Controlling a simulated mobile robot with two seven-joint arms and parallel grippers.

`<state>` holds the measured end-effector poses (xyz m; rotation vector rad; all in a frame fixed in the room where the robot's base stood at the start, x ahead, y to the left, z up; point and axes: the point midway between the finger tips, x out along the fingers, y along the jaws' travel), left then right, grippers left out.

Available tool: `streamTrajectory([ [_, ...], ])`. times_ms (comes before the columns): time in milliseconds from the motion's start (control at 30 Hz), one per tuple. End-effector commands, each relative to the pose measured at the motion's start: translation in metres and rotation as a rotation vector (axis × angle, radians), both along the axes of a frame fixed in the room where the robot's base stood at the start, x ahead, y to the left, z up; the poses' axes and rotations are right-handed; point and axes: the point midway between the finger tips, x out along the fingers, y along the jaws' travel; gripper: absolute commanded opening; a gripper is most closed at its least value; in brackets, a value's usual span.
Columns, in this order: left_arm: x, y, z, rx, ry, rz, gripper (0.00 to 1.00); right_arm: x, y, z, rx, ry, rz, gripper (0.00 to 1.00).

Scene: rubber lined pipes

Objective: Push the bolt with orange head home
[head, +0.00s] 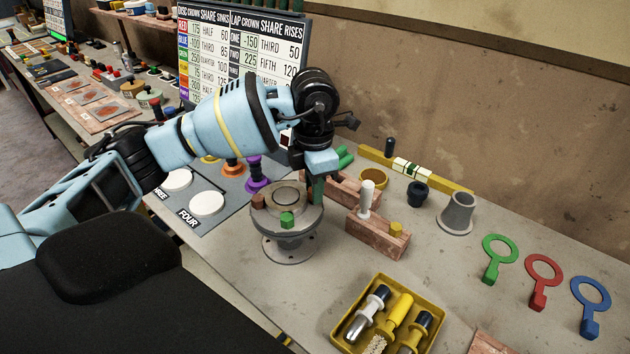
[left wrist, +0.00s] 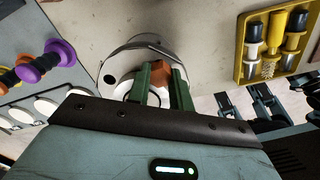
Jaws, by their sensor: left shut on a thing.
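My left gripper (head: 317,188) comes down at the right rear of the grey flanged pipe piece (head: 290,247). In the left wrist view its green fingers (left wrist: 163,88) are closed on the bolt with the orange head (left wrist: 162,72), at the flange's rim. The bolt's shank is hidden, so I cannot tell how deep it sits. A brown-red bolt head (head: 258,202) stands at the flange's left and a green bolt head (head: 287,219) at its front. The left wrist view shows a dark hole (left wrist: 110,78) in the flange.
Wooden blocks (head: 372,236) holding a white bolt (head: 367,195) and a yellow one stand close on the right. A yellow tray (head: 345,338) of tools lies in front. Purple (head: 257,175) and orange pieces stand at left. Coloured rings (head: 543,270) lie at far right.

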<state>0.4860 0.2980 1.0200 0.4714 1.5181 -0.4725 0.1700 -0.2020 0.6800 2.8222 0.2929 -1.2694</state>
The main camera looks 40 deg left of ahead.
Motion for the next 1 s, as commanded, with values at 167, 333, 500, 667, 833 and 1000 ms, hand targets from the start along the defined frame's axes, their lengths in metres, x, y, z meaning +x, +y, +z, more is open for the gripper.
streamTrajectory([
  [167, 0.0000, 0.0002, -0.0029, 0.000, 0.000, 0.000, 0.00, -0.0001, -0.0002, -0.0007, -0.001, 0.001, 0.001, 0.88],
  [333, 0.0000, 0.0002, -0.0032, 0.000, -0.001, 0.000, 0.00, 0.0001, -0.0001, -0.0005, -0.001, 0.001, 0.001, 0.88],
  [500, 0.0000, 0.0002, -0.0031, 0.001, -0.001, 0.000, 0.00, 0.0003, 0.0003, -0.0004, 0.001, 0.000, -0.001, 0.88],
  [667, 0.0000, 0.0003, -0.0039, 0.001, -0.001, 0.000, 0.00, 0.0005, 0.0016, -0.0003, 0.005, 0.000, -0.005, 0.88],
  [833, 0.0000, 0.0003, -0.0066, 0.000, 0.000, 0.000, 0.00, 0.0002, 0.0029, -0.0008, 0.008, 0.002, -0.010, 0.88],
  [1000, -0.0001, 0.0003, -0.0096, 0.001, 0.000, 0.000, 0.00, -0.0003, 0.0029, -0.0016, 0.008, 0.003, -0.010, 0.88],
])
